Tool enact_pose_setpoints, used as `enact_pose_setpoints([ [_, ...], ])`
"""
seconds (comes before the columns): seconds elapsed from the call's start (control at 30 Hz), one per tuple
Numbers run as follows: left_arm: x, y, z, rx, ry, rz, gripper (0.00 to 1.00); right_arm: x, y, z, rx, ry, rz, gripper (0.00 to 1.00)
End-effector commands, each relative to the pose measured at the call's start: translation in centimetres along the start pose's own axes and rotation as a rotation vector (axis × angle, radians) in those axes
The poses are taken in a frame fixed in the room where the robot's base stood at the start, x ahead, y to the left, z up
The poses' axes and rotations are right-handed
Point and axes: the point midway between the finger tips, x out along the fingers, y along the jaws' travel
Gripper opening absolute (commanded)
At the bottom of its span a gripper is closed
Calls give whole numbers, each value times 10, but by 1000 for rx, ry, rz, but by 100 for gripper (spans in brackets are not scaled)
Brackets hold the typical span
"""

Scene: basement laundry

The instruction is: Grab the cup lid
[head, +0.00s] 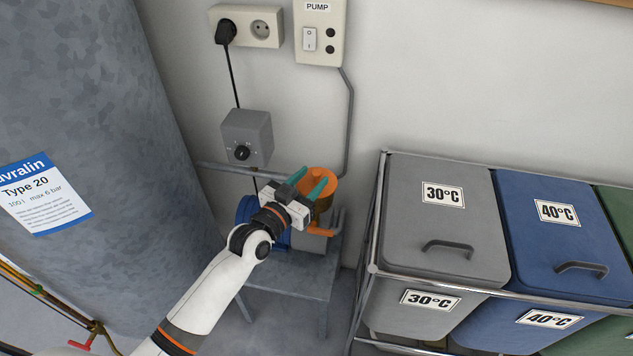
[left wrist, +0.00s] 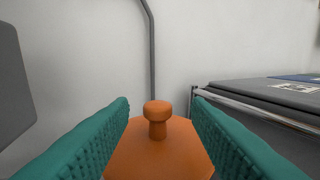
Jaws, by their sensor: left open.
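The orange cup lid (head: 331,184) tops an orange-brown cup (head: 324,205) on the pump by the wall. In the left wrist view the lid (left wrist: 158,163) is a faceted plate with a round-headed knob (left wrist: 157,112) standing up in its middle. My left gripper (head: 308,182) is open, with its teal fingers over the lid. In the left wrist view the fingers stand on either side of the knob, with a gap showing on both sides. The gripper and wrist hide part of the lid and pump in the head view. My right gripper is not in view.
The blue pump motor (head: 246,211) sits on a grey metal stand (head: 291,274). A grey control box (head: 247,138) and a conduit (head: 350,120) are on the wall behind. A large grey tank (head: 85,110) stands left, and laundry bins in a metal rack (head: 366,240) stand right.

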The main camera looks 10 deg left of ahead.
Motion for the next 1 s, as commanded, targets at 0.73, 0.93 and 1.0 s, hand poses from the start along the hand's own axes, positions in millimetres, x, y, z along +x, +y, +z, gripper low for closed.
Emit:
enact_pose_setpoints([
  [0.73, 29, 2, 1, 0, 0, 1, 0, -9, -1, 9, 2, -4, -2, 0],
  [0.93, 29, 2, 1, 0, 0, 1, 0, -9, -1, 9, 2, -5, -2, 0],
  [1.0, 29, 2, 2, 0, 0, 1, 0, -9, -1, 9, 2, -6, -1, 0],
])
